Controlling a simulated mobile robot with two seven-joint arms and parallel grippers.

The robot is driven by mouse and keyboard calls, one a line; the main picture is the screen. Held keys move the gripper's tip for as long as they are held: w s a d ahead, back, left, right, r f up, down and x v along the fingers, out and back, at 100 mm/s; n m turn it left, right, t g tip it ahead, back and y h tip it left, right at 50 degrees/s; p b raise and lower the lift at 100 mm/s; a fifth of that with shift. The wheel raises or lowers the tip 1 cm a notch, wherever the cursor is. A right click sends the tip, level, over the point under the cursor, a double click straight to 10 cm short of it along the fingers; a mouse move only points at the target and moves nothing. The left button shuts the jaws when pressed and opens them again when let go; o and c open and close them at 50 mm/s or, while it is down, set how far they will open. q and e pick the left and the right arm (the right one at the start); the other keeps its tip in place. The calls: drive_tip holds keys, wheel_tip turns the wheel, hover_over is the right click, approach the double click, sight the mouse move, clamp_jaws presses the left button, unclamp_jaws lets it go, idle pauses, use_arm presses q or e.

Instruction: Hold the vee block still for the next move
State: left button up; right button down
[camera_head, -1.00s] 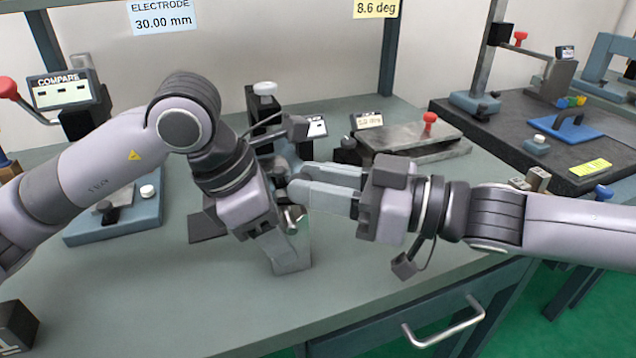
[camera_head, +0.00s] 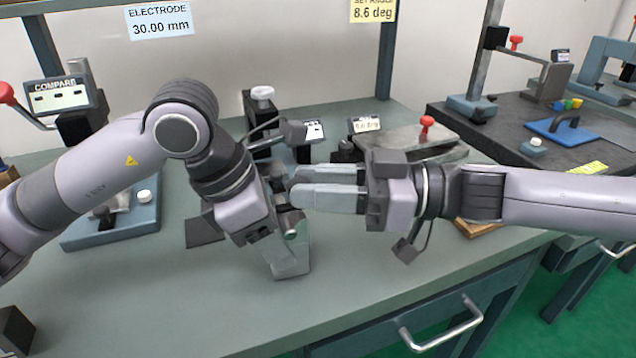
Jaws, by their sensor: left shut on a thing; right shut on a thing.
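A silvery metal block (camera_head: 291,260), which looks like the vee block, stands on the bench below my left gripper (camera_head: 287,222). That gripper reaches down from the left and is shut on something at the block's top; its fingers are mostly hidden. A small shiny round end shows there. My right gripper (camera_head: 293,186) comes in level from the right, just above and behind the block's top. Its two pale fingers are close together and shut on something. What they hold is hidden behind my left gripper, so I cannot tell whether it is the same block.
A dark fixture with a white knob (camera_head: 262,93) stands close behind the grippers. A grey plate with a red knob (camera_head: 426,124) lies behind my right gripper. A blue-based device (camera_head: 120,228) is at left. The front bench is clear near the drawer handle (camera_head: 443,324).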

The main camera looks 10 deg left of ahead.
drive_tip(key=c, duration=1.1)
unclamp_jaws()
drive_tip(key=shift+w, duration=0.1)
drive_tip(key=d, duration=0.4)
drive_tip(key=w+d, duration=0.1)
drive_tip(key=d, duration=0.7)
drive_tip(key=shift+w, duration=0.3)
use_arm(q)
drive_tip(key=o, duration=1.2)
drive_tip(key=shift+o, duration=0.2)
drive_tip(key=shift+r, duration=0.1)
